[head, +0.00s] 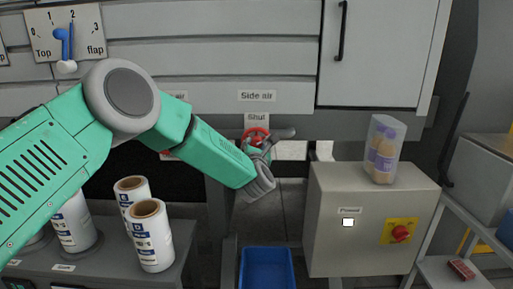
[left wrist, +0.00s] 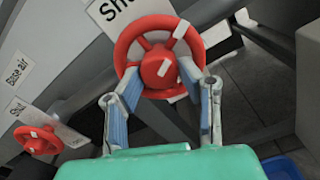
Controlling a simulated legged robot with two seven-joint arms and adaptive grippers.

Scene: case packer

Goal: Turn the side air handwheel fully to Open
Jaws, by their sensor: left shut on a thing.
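The side air handwheel (head: 256,136) is red and sits below the "Side air" label (head: 257,96) and a "Shut" plate (head: 257,117) in the head view. In the left wrist view the handwheel (left wrist: 158,66) shows a red rim, spokes, a hub and white marks. My left gripper (head: 268,160) is at the wheel and partly hides it. In the left wrist view its two blue-padded fingers (left wrist: 165,100) straddle the lower part of the wheel, shut on it. My right gripper is not in view.
A second red handwheel (left wrist: 38,140) by a "Base air" label is at the left in the left wrist view. A blue bin (head: 267,268) is below.

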